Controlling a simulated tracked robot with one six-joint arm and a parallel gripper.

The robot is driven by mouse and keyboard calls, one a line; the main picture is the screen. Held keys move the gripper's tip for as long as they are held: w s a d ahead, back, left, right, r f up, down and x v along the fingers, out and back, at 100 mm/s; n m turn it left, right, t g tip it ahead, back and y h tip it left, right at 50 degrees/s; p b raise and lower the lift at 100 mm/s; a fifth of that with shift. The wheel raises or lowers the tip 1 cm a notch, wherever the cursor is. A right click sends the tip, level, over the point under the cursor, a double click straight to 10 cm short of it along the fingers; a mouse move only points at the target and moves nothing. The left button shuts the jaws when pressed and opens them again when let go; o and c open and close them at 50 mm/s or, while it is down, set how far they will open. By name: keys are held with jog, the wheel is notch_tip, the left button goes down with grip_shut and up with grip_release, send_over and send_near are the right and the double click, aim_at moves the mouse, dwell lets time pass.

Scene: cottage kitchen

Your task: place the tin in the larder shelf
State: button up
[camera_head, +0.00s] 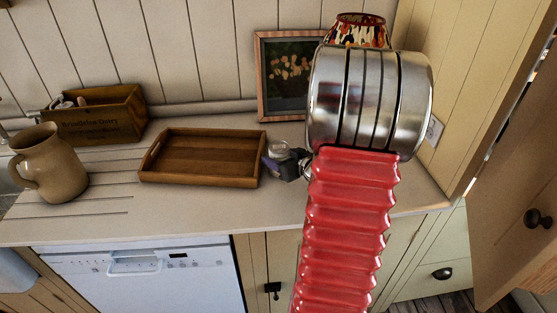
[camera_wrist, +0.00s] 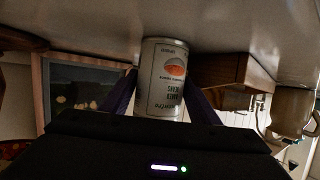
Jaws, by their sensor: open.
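The tin (camera_head: 279,149) stands on the worktop just right of the wooden tray, partly hidden by my gripper (camera_head: 283,163). In the wrist view, which is upside down, the tin (camera_wrist: 164,80) has a pale label with an orange picture. It sits between the two dark fingers of my gripper (camera_wrist: 161,76), which are open, one on each side. I cannot tell whether the fingers touch it. I cannot make out the larder shelf in either view.
A wooden tray (camera_head: 146,172), a tan jug (camera_head: 47,168) and a wooden box (camera_head: 98,117) stand to the left. A framed picture (camera_head: 285,80) leans against the back wall. A patterned vase (camera_head: 360,30) shows behind my arm. A wooden door (camera_head: 520,190) is at the right.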

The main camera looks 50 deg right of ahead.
jog(key=shift+c, duration=0.7)
jog(key=c, duration=1)
jog(key=shift+o, duration=0.2)
jog(key=shift+r, duration=5.05)
